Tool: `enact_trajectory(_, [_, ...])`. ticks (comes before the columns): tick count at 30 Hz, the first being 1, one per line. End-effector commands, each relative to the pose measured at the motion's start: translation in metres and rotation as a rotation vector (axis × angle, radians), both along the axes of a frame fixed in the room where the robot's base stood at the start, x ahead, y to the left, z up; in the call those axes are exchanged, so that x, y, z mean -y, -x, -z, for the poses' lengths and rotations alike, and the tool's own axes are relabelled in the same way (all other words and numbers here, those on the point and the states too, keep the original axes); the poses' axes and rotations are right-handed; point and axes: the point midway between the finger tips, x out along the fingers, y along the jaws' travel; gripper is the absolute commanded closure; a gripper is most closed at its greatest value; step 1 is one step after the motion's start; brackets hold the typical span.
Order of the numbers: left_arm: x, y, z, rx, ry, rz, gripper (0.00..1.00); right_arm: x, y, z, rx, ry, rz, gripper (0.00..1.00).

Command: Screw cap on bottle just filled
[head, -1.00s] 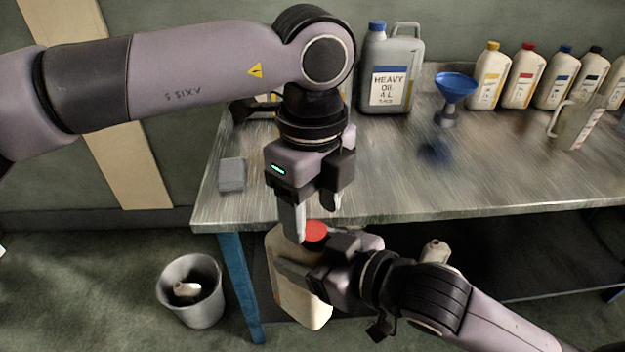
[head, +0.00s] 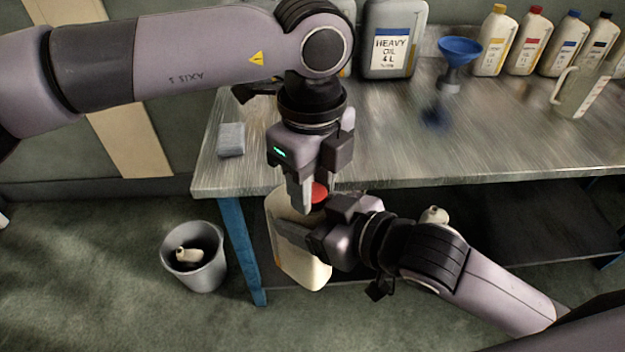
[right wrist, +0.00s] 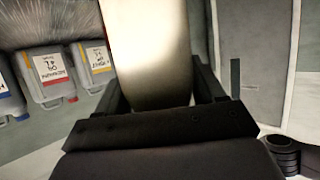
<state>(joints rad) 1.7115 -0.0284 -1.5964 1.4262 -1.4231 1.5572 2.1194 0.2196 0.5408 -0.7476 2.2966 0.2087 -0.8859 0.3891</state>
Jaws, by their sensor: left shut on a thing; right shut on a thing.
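A cream bottle (head: 303,268) is held upright or nearly so in front of the table's front edge. My right gripper (head: 296,236) is shut on its body from the right. In the right wrist view the bottle (right wrist: 148,50) fills the space between the fingers. A red cap (head: 319,192) is at the top of the bottle. My left gripper (head: 308,196) points down from above and is shut at the red cap. Its fingers partly hide the cap and the bottle neck, so I cannot tell how far the cap is seated.
The metal table (head: 400,165) bears a blue funnel (head: 460,50), a grey heavy oil canister (head: 391,45), a clear jug (head: 580,90), a grey block (head: 231,139) and several capped bottles at the back. A bin (head: 196,265) stands on the floor at left.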

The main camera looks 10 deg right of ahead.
Motion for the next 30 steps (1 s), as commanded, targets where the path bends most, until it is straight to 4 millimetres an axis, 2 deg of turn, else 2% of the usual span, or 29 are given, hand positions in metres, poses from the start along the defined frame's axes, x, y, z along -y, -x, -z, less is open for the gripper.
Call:
enact_trajectory(13, [0.0002,0.0000,0.0001,0.002,0.003,0.490,0.99,-0.0002,-0.0001,-0.0013,0.003,-0.003,0.000,1.00])
enact_trajectory(18, [0.0002,0.0000,0.0001,0.003,0.004,0.559,0.99,-0.0002,-0.0001,-0.0013,0.003,-0.003,0.000,1.00])
enact_trajectory(25, [0.0001,0.0000,0.0001,0.003,0.004,0.559,0.99,-0.0002,-0.0001,-0.0013,0.002,-0.002,0.000,1.00])
enact_trajectory(26, [0.0001,0.0000,0.0001,0.003,0.004,0.559,0.59,-0.0001,-0.0002,-0.0013,0.003,-0.003,0.000,1.00])
enact_trajectory(27, [0.0001,-0.0001,0.0001,0.003,0.004,0.558,0.46,-0.0001,-0.0001,-0.0012,0.002,-0.002,0.000,1.00])
enact_trajectory(28, [0.0001,-0.0001,0.0001,0.003,0.004,0.558,0.37,-0.0001,-0.0001,-0.0012,0.002,-0.002,0.000,1.00])
enact_trajectory(30, [0.0001,0.0000,0.0001,0.003,0.004,0.558,0.37,-0.0002,-0.0001,-0.0013,0.003,-0.003,0.000,1.00])
